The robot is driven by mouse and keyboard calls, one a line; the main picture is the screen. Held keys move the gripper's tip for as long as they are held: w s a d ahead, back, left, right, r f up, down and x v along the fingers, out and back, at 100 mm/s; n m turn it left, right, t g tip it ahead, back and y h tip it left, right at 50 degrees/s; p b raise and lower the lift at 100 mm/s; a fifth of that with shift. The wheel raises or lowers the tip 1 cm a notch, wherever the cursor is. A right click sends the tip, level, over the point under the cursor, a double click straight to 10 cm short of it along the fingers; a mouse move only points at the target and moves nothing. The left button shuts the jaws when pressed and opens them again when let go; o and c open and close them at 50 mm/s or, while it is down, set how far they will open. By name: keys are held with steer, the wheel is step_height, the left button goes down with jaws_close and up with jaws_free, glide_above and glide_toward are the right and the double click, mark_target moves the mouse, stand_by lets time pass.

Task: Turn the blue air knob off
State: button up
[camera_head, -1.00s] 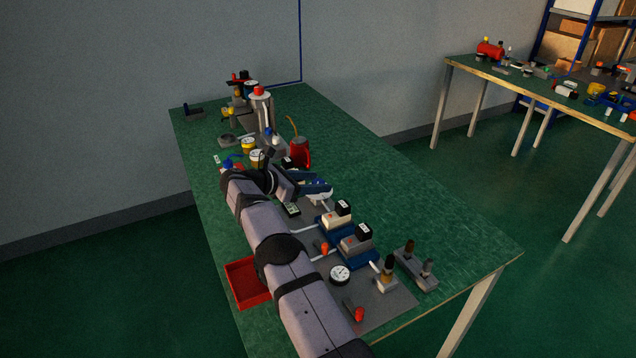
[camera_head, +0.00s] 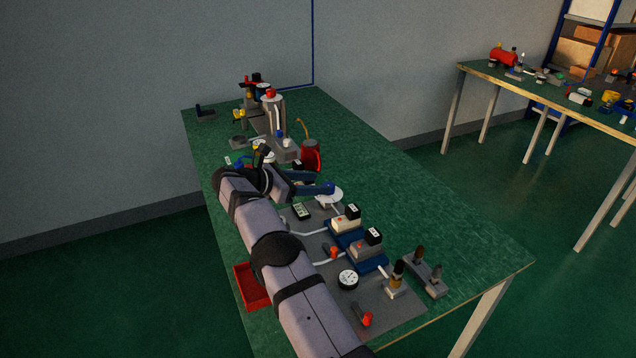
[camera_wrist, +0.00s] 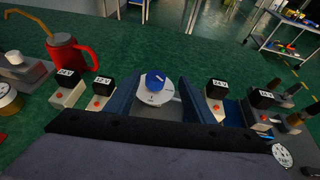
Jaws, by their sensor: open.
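The blue knob (camera_wrist: 155,80) sits on a round pale dial plate (camera_wrist: 156,99) in the middle of the wrist view. It also shows in the head view (camera_head: 329,187), beside my fingertips. My gripper (camera_wrist: 160,83) is open, with one blue finger on each side of the knob. Gaps show between the fingers and the knob in the wrist view, and nothing is held. In the head view my gripper (camera_head: 322,183) reaches from the left over the bench toward the dial. The dial's markings are too small to read.
Black-topped blocks (camera_wrist: 103,87) stand left of my fingers and others (camera_wrist: 216,89) stand right. A red jug (camera_wrist: 70,52) is at the left. A round gauge (camera_head: 348,280) and a red tray (camera_head: 251,287) are nearer on the bench.

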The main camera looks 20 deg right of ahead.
steer(key=s+d+r+m+g+p, duration=0.1)
steer(key=s+d+r+m+p, duration=0.2)
steer(key=d+r, duration=0.35)
steer(key=s+d+r+g+p, duration=0.2)
steer(key=s+d+r+p, duration=0.15)
steer(key=d+r, duration=0.35)
steer(key=s+d+r+m+g+y+p, duration=0.1)
steer(key=s+d+m+g+y+p, duration=0.2)
steer(key=s+d+p, duration=0.45)
steer(key=w+a+f+m+t+y, duration=0.4)
steer(key=a+f+m+t+y, duration=0.1)
steer(key=a+f+y, duration=0.45)
steer(key=w+a+m+t+y, duration=0.1)
steer(key=w+a+m+t, duration=0.3)
steer(key=w+a+m, duration=0.1)
steer(key=w+m, duration=0.1)
steer(key=w, duration=0.1)
steer(key=shift+w+a+m+y, duration=0.25)
steer(key=shift+w+m+y, duration=0.1)
steer(key=shift+m, duration=0.05)
